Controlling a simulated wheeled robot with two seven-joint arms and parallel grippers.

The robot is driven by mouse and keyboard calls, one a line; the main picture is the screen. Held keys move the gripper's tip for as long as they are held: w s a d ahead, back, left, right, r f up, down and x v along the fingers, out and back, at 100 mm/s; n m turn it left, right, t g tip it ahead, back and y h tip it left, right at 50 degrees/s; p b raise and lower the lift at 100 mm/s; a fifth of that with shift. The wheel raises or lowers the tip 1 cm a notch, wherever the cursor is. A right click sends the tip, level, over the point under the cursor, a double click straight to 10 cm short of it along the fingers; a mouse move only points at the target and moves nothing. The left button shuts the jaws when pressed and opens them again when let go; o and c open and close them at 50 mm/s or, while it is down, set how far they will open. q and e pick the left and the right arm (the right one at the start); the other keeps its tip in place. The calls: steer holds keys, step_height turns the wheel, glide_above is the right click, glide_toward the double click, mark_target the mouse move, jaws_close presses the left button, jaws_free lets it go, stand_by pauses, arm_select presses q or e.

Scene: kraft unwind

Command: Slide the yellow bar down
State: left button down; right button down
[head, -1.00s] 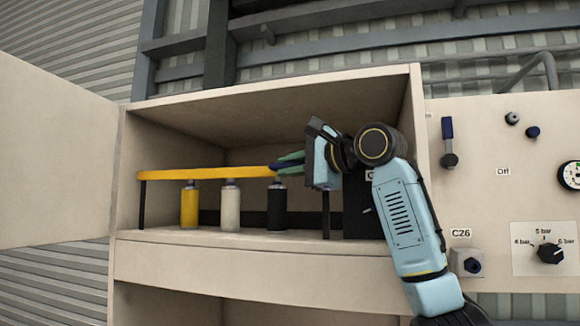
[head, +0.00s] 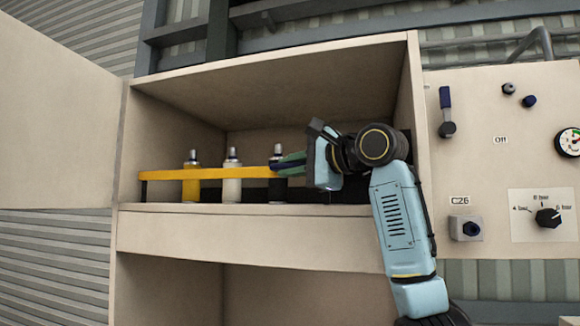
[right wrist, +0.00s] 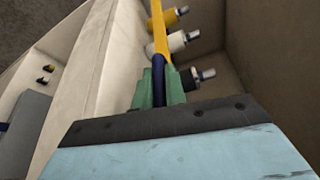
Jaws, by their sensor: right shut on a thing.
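The yellow bar (head: 210,173) runs level across the front of the cabinet's upper compartment, at the height of the cans' middles. It also shows in the right wrist view (right wrist: 160,38). My right gripper (head: 279,167) is shut on the bar near its right part; its green fingers also show in the right wrist view (right wrist: 160,92). Behind the bar stand a yellow can (head: 191,160), a white can (head: 232,157) and a dark can (head: 279,188), the last partly hidden by my fingers. My left gripper is not in view.
The compartment's shelf edge (head: 180,208) lies just below the bar. The cabinet door (head: 60,120) stands open at the left. A control panel with a lever (head: 446,110), a gauge (head: 569,142) and a knob (head: 547,217) is at the right.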

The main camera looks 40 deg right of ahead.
steer(key=c, duration=1.5)
jaws_free()
steer(key=shift+r, duration=0.1)
steer(key=shift+o, duration=0.2)
steer(key=shift+s, duration=0.1)
steer(key=b+v, duration=0.3)
steer(key=v, duration=1)
steer(key=shift+b, duration=0.3)
steer(key=shift+s, duration=0.1)
